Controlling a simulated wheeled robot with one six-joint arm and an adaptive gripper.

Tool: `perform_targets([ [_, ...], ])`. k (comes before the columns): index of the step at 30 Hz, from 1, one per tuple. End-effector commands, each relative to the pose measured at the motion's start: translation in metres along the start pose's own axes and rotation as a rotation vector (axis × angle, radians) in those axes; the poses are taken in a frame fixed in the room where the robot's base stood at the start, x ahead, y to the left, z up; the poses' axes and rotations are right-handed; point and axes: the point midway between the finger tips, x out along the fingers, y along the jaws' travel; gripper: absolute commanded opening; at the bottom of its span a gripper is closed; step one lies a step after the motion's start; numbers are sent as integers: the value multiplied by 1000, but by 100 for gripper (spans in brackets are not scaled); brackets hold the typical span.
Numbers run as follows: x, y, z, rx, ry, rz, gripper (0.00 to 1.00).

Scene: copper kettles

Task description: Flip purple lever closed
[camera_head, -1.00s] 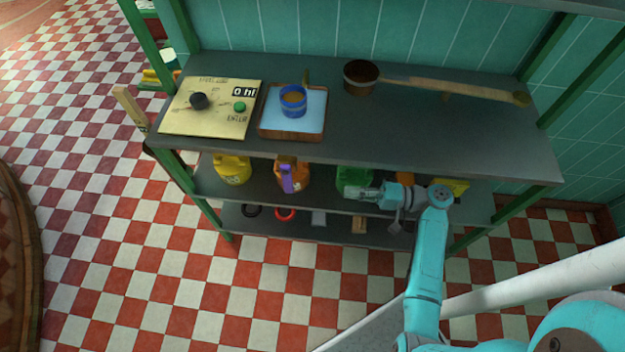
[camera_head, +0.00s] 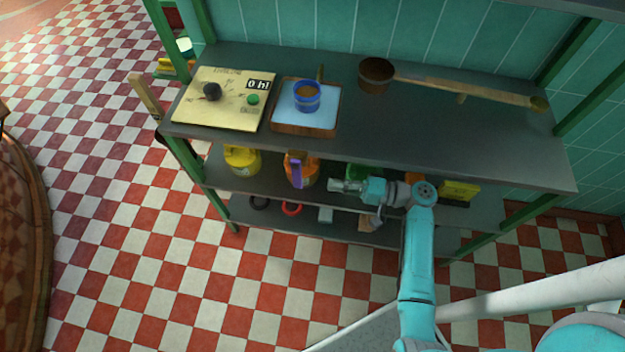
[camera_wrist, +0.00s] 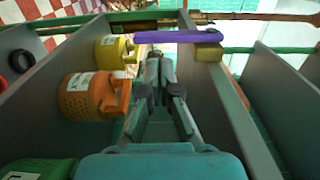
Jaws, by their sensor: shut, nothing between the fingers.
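The purple lever (camera_head: 297,173) stands out in front of an orange jug (camera_head: 309,163) on the middle shelf. In the wrist view the purple lever (camera_wrist: 172,37) is a long bar crossing just beyond my fingertips, with its right end at a tan block (camera_wrist: 208,47). My gripper (camera_head: 333,185) is to the right of the lever in the head view, at the shelf front. In the wrist view my gripper (camera_wrist: 157,70) has its fingers together and empty. A small gap seems to separate fingertips and lever; I cannot tell its exact size.
A yellow jug (camera_head: 242,160) stands left of the orange one, and a green container (camera_head: 362,171) is behind my gripper. Rings lie on the bottom shelf.

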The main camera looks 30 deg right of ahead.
Motion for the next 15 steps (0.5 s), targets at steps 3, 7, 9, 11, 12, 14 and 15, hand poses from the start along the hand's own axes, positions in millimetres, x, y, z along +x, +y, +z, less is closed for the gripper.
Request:
perform_targets([
  [3, 22, 0, 1, 0, -4, 0, 0],
  [7, 41, 0, 1, 0, -4, 0, 0],
  [9, 49, 0, 1, 0, -3, 0, 0],
  [11, 56, 0, 0, 0, -2, 0, 0],
  [12, 59, 0, 0, 0, -2, 0, 0],
  [14, 62, 0, 0, 0, -1, 0, 0],
  [15, 64, 0, 0, 0, -1, 0, 0],
])
